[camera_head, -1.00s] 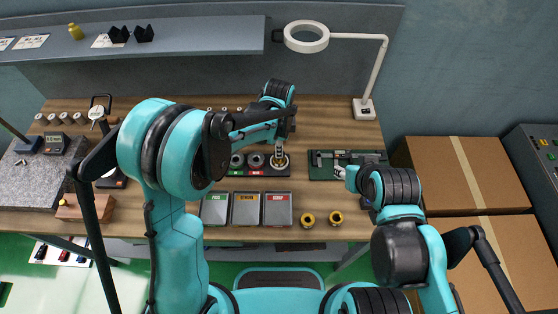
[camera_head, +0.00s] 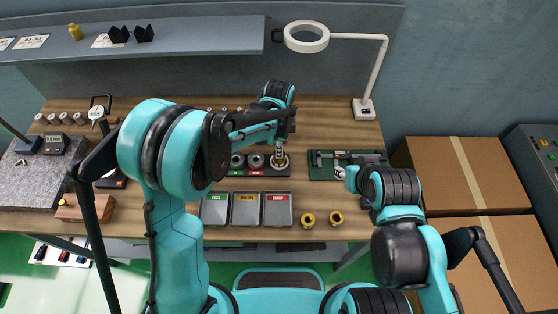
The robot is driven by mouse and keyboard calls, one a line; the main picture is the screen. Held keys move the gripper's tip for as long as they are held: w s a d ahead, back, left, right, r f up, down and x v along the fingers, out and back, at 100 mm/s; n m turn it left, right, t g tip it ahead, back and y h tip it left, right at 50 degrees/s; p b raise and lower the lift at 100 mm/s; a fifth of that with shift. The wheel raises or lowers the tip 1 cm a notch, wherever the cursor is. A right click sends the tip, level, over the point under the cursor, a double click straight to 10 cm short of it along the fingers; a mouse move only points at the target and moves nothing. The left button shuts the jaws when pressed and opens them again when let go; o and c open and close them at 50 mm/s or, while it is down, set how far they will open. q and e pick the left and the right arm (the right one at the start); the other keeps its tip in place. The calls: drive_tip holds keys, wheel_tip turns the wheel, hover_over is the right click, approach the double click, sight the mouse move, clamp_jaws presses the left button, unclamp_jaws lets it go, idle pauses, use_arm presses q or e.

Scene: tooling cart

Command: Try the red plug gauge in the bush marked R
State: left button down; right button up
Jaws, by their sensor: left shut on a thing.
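My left gripper (camera_head: 279,150) points down over the rightmost ring-shaped bush (camera_head: 281,166) in the dark block (camera_head: 249,172) at mid-table. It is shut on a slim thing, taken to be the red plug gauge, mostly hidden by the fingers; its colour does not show. I cannot tell how far it is in the bush. Two more bushes, the middle one (camera_head: 257,161) and the left one (camera_head: 237,161), sit to the left. The marks by the bushes are too small to read. My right gripper (camera_head: 347,177) is by the green tray; its jaws are unclear.
The green tray (camera_head: 317,173) holds a caliper-like tool. A ring lamp (camera_head: 306,38) stands at the back right. A granite plate (camera_head: 30,185) lies far left.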

use_arm(q)
drive_tip(key=shift+r+p, duration=0.9)
drive_tip(key=shift+r, duration=0.6)
idle(0.5)
drive_tip(key=shift+r+p, duration=1.65)
drive_tip(key=shift+r, duration=0.9)
drive_tip(key=shift+w+f, duration=0.1)
